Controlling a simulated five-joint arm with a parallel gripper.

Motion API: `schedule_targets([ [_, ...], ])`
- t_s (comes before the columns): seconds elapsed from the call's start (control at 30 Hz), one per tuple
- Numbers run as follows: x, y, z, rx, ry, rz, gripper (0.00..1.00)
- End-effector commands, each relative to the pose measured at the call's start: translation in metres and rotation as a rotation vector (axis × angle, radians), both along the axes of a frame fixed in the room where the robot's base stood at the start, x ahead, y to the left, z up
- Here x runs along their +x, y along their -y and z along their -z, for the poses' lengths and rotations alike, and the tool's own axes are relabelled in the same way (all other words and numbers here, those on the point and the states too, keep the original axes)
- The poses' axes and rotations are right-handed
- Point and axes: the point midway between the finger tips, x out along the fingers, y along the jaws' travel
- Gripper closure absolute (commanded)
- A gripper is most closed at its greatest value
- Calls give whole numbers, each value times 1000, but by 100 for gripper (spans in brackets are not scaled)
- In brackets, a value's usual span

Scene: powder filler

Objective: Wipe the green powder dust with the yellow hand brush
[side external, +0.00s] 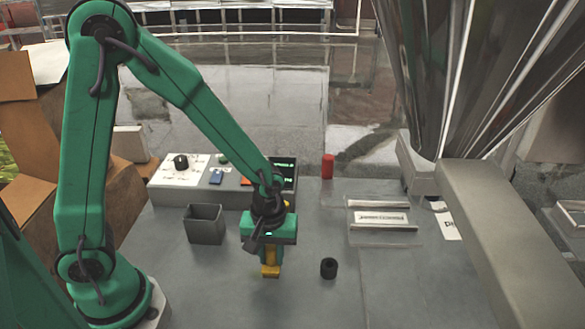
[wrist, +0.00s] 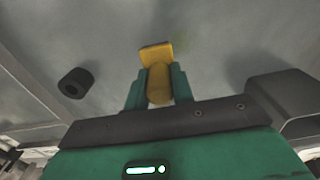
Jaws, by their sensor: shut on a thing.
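My gripper (side external: 268,252) is shut on the yellow hand brush (side external: 270,271), which hangs below the fingers over the grey table. In the wrist view the brush (wrist: 157,52) sits between the two green fingers of my gripper (wrist: 159,85), its wide end pointing away from the palm. I cannot tell whether the brush touches the table.
A black cylinder (side external: 328,268) stands right of the brush. A grey open bin (side external: 205,224) is at left. A control panel (side external: 180,172), a red cylinder (side external: 328,166) and a clear tray with a label (side external: 382,218) lie behind. A metal hopper (side external: 450,75) overhangs at right. The front table is clear.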

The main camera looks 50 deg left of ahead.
Motion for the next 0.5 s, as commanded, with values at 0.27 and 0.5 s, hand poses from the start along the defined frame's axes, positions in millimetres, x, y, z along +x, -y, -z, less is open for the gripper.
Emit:
schedule_targets([
  [0.27, -14, 19, 0, 0, 0, 4, 100],
  [0.5, -27, 32, -3, -1, 2, 1, 100],
])
